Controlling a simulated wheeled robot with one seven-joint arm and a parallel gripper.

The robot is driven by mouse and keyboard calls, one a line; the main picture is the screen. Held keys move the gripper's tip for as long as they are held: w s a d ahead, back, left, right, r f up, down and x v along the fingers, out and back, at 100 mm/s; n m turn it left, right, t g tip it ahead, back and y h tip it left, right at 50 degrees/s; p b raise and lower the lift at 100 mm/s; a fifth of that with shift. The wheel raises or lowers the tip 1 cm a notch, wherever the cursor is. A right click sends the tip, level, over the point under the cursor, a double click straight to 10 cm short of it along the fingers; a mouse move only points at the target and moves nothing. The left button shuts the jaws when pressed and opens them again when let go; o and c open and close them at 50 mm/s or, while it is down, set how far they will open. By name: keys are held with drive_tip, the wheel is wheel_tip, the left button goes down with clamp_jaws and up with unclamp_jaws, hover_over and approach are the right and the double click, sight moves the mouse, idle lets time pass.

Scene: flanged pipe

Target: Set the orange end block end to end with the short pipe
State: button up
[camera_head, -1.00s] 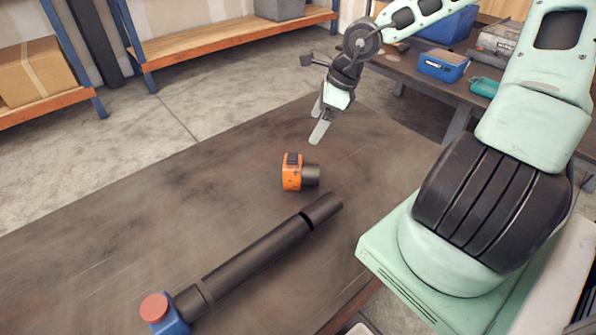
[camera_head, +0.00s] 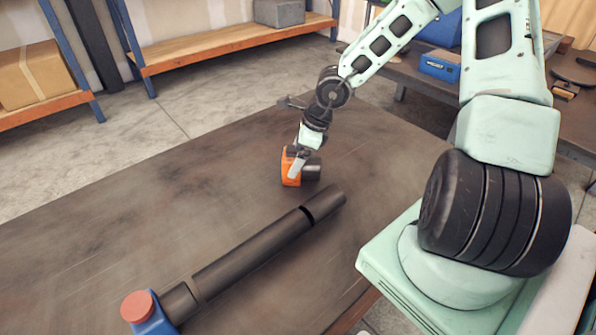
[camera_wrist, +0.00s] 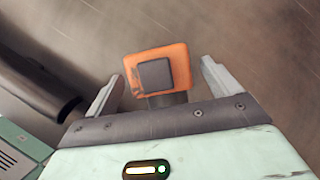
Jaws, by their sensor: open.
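The orange end block (camera_head: 290,172) lies on the table with its dark stub pointing right in the head view. In the wrist view the orange end block (camera_wrist: 178,66) shows its dark square face between my finger tips. My gripper (camera_head: 294,160) is open and stands over the block, one finger on each side, apart from it in the wrist view. The short pipe is the dark segment (camera_head: 326,202) at the right end of the long dark pipe line, in front of the block. A dark pipe (camera_wrist: 40,95) also shows at left in the wrist view.
The long dark pipe (camera_head: 250,247) runs across the table (camera_head: 110,215) to a blue block with a red disc (camera_head: 140,306) at front left. The table behind and left of the orange block is clear. A side bench with a blue box (camera_head: 440,66) stands at the back right.

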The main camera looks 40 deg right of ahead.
drive_tip(key=shift+w+a+f, duration=0.1)
drive_tip(key=shift+a+f, duration=0.05)
drive_tip(key=shift+f, duration=0.3)
clamp_jaws()
drive_tip(key=shift+r, duration=0.1)
